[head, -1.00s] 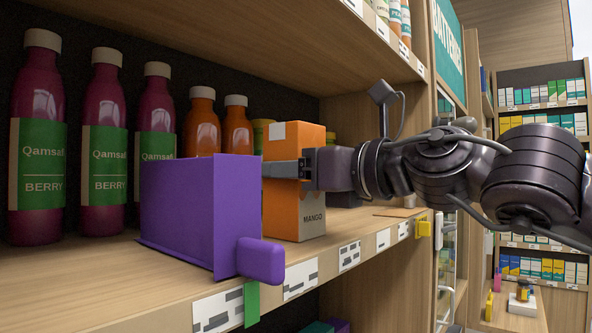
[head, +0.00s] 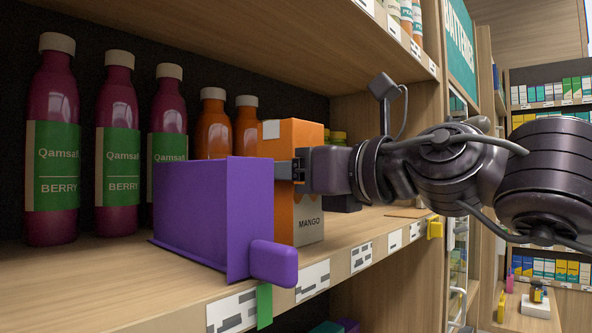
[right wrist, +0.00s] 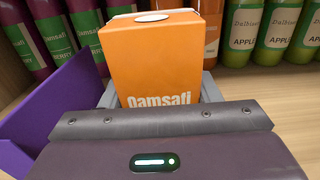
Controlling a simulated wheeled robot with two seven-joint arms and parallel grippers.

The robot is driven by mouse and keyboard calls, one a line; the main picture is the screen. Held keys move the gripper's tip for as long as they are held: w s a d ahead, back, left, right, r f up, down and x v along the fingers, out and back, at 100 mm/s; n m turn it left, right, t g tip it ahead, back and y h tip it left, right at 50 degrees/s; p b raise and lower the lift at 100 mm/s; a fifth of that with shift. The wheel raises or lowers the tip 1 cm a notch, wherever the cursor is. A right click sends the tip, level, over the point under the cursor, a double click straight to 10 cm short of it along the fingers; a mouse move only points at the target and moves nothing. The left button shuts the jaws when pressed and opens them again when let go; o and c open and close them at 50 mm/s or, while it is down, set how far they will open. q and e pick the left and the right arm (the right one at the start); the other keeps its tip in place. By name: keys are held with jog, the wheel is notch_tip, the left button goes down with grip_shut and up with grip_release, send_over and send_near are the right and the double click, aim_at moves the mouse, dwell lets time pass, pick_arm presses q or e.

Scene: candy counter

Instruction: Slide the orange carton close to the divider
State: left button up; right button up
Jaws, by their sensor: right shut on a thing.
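The orange mango carton (head: 309,205) stands upright on the shelf, just right of the purple divider (head: 215,215). In the head view the divider hides part of the carton's left side. My right gripper (head: 291,170) comes in from the right and is shut on the carton. In the right wrist view the carton (right wrist: 155,65) sits between both fingers (right wrist: 158,92), with the divider (right wrist: 55,115) at left. The left finger is between carton and divider there; I cannot tell if it touches the divider. My left gripper is not in view.
Purple berry bottles (head: 117,150) stand left of and behind the divider, with orange bottles (head: 213,125) behind it. Green apple bottles (right wrist: 285,35) stand behind to the right in the wrist view. Price tags line the shelf's front edge (head: 312,275). An upper shelf (head: 250,45) hangs above.

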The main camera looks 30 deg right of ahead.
jog(key=shift+s+a, duration=0.1)
jog(key=shift+a, duration=0.2)
jog(key=shift+s+a, duration=0.25)
jog(key=shift+a, duration=0.6)
jog(key=shift+s+a, duration=0.25)
jog(key=shift+a, duration=0.55)
jog(key=o, duration=1.2)
jog(key=shift+s, duration=0.1)
jog(key=shift+s+d+f, duration=0.1)
jog(key=shift+s+d, duration=0.05)
jog(key=shift+s, duration=0.2)
jog(key=b+v, duration=0.3)
jog(key=v, duration=0.4)
